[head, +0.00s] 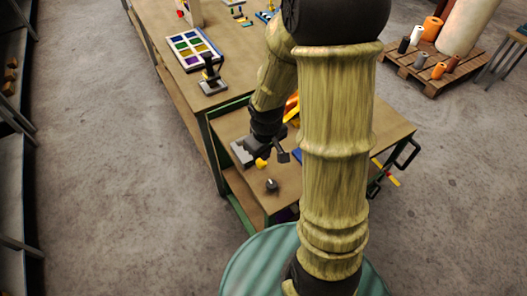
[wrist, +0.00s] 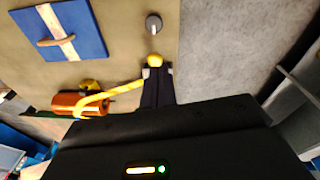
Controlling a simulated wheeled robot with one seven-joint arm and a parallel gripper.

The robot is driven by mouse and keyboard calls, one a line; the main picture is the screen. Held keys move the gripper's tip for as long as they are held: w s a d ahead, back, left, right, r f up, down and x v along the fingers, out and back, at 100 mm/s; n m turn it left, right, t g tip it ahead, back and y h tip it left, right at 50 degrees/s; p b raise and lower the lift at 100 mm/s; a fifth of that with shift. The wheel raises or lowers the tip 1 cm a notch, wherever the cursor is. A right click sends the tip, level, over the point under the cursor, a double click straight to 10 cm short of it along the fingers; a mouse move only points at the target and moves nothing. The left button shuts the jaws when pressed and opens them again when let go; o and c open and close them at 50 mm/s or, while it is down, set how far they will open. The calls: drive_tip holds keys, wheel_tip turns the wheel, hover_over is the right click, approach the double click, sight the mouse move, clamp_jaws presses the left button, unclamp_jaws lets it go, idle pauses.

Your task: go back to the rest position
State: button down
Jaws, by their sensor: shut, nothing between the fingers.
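My gripper (wrist: 156,71) is shut and empty, low over the brown worktop (head: 228,125). In the head view my gripper (head: 266,148) sits at the end of my arm, which hides much of the worktop's middle. A yellow rounded end (wrist: 155,60) shows right at the fingertips in the wrist view, with a yellow band running left from it to an orange roll (wrist: 70,104). I cannot tell whether it touches the fingers. A small grey knob (wrist: 153,20) stands beyond the fingertips; this knob (head: 272,185) also shows in the head view.
A blue board with a wooden handle (wrist: 82,46) lies on the worktop. A tray of coloured squares (head: 193,48) and a black-handled tool on a plate (head: 211,82) are on the farther bench. A pallet (head: 420,70) with rolls stands at the back right. Grey floor is open at left.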

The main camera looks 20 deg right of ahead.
drive_tip(key=s+a+r+m+t, duration=0.1)
drive_tip(key=s+r+m, duration=0.3)
drive_tip(key=r, duration=0.3)
drive_tip(key=shift+s+a, duration=0.3)
drive_tip(key=shift+s, duration=0.6)
drive_tip(key=shift+w, duration=0.1)
